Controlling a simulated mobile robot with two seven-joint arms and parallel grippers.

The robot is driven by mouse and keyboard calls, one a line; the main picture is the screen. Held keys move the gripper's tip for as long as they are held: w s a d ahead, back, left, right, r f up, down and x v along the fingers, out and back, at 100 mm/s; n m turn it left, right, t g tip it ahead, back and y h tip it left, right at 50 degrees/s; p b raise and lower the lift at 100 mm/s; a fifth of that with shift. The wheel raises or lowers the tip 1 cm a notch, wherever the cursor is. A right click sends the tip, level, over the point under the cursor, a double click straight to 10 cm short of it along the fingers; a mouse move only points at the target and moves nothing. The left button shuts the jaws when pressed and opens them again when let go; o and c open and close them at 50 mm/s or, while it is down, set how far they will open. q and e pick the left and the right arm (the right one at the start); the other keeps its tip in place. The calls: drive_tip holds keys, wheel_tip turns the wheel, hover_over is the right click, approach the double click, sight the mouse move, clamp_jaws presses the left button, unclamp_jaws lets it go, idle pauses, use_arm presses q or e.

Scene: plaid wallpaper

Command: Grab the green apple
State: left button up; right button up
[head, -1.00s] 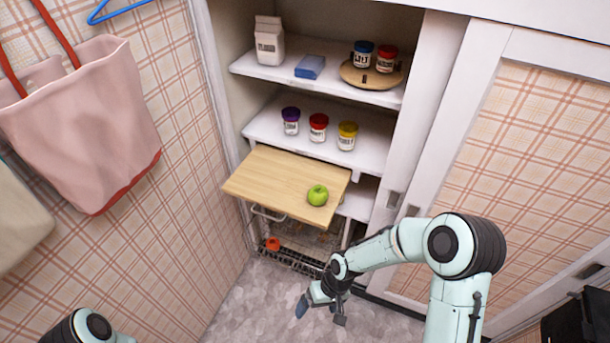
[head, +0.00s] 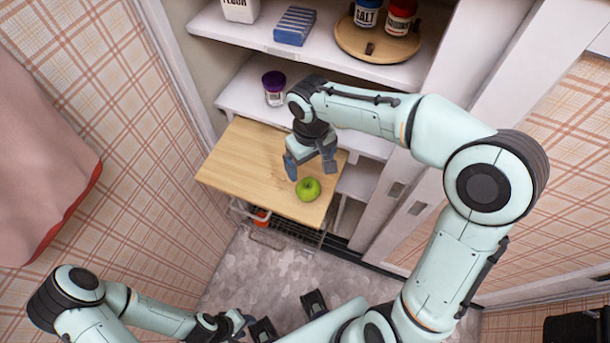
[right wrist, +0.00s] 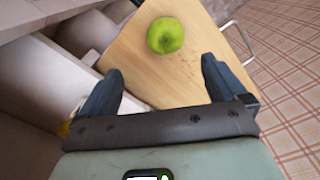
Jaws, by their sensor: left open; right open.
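The green apple (head: 308,189) sits near the front right corner of a pulled-out wooden board (head: 240,160). My right gripper (head: 310,172) is open above the board, just behind the apple, with its fingers pointing down. In the right wrist view the apple (right wrist: 165,35) lies on the board (right wrist: 150,75) beyond the open fingertips (right wrist: 160,75), with nothing between the fingers. My left gripper (head: 245,322) is low at the bottom of the head view, open and away from the apple.
Shelves (head: 345,75) above the board hold a purple-lidded jar (head: 274,88), a blue box (head: 295,25) and a round wooden tray (head: 385,48) with jars. A wire basket (head: 285,232) is under the board. Sliding door frames (head: 455,150) stand right. The floor in front is mostly clear.

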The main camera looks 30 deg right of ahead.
sight(308, 184)
drive_tip(key=f, duration=0.7)
drive_tip(key=shift+s+f+b, duration=0.1)
drive_tip(key=shift+s+b, duration=0.1)
drive_tip(key=shift+b, duration=0.2)
drive_tip(key=shift+a+f, duration=0.2)
drive_tip(key=shift+f, duration=1.25)
drive_tip(key=shift+a+f, duration=0.15)
drive_tip(key=shift+f, duration=1.3)
drive_tip(key=shift+w, duration=0.1)
drive_tip(key=c, duration=1.1)
